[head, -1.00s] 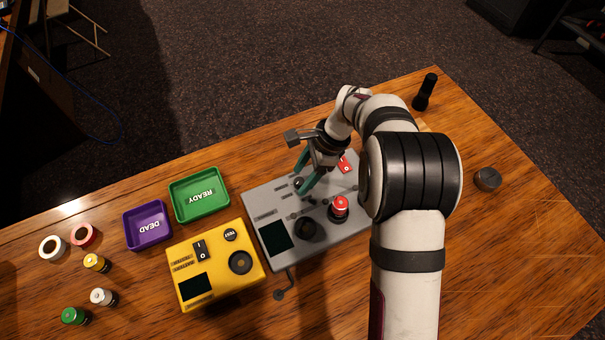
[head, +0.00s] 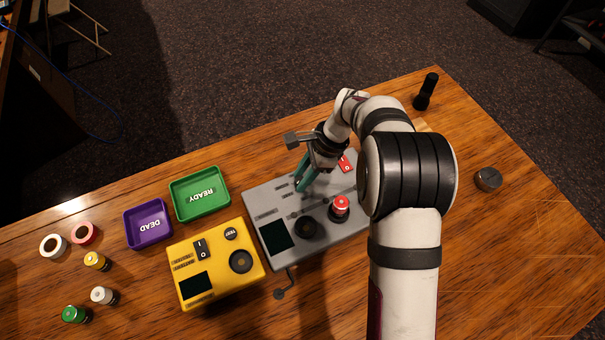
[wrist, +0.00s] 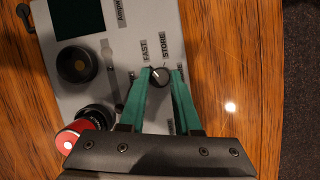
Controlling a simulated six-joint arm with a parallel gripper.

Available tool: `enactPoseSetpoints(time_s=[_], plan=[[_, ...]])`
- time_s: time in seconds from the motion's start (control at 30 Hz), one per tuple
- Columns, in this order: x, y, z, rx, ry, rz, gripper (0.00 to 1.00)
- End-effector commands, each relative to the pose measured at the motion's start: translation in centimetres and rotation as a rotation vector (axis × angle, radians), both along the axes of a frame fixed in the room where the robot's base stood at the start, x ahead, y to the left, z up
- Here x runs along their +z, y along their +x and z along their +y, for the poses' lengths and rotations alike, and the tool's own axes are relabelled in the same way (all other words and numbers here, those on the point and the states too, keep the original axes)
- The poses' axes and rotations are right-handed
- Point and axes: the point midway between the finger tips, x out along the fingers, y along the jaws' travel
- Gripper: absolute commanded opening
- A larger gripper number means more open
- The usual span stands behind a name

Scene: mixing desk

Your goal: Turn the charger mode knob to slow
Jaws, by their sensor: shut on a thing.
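The grey charger box (head: 262,206) lies on the wooden desk under my arm. Its mode knob (wrist: 159,76) is small, round and dark with a light pointer line, beside the labels FAST and STORE in the wrist view. The pointer's exact setting is hard to tell, and I cannot make out a SLOW label. My gripper (wrist: 161,74) is shut on the knob, with a green finger on each side. In the head view my gripper (head: 301,186) is over the box's far part, and its fingers hide the knob.
A red-topped battery (head: 341,204) stands on the box beside a black round socket (head: 306,227). A yellow tester (head: 217,265), a green READY tray (head: 199,195) and a purple DEAD tray (head: 148,224) are to the left.

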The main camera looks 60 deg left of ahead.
Motion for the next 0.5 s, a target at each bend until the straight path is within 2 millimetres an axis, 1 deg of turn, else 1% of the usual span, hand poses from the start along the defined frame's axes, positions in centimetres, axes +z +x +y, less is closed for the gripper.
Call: enactPoseSetpoints(time_s=[0.27, 0.5], plan=[[-0.02, 0.03, 0.05, 0.093, -0.003, 0.002, 0.0], [-0.01, 0.04, 0.21, 0.289, -0.003, 0.003, 0.0]])
